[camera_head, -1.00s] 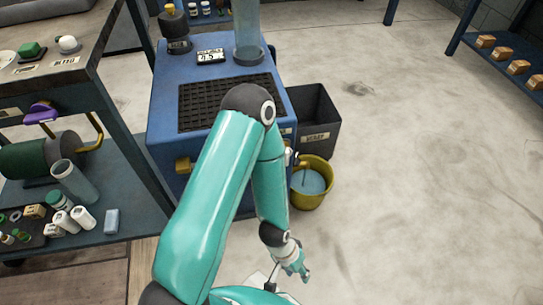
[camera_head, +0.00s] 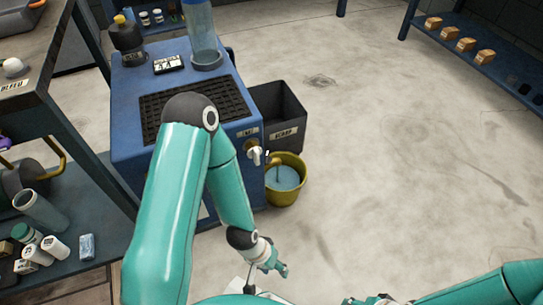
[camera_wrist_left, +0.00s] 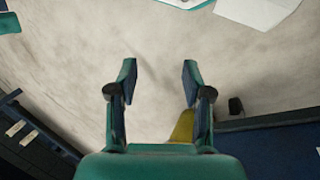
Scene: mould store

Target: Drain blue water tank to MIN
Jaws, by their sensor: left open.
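The blue cabinet (camera_head: 135,80) carries a clear upright cylinder (camera_head: 203,35) on its top; the water level in it is hard to make out. A pale tap (camera_head: 257,155) sticks out of the cabinet's front. Below it, a yellow bucket (camera_head: 284,197) on the floor holds bluish water; a yellow piece in the left wrist view (camera_wrist_left: 182,127) may be the same bucket. My left gripper (camera_head: 273,267) is low in front of the bucket, apart from the tap. Its fingers are open and empty in the left wrist view (camera_wrist_left: 158,75).
A dark bin (camera_head: 285,120) stands behind the bucket. A small display (camera_head: 168,64) and a dark bottle (camera_head: 128,38) are on the cabinet. A workbench with white jars (camera_head: 55,247) is at left. A blue shelf (camera_head: 500,68) is far right. The floor between is clear.

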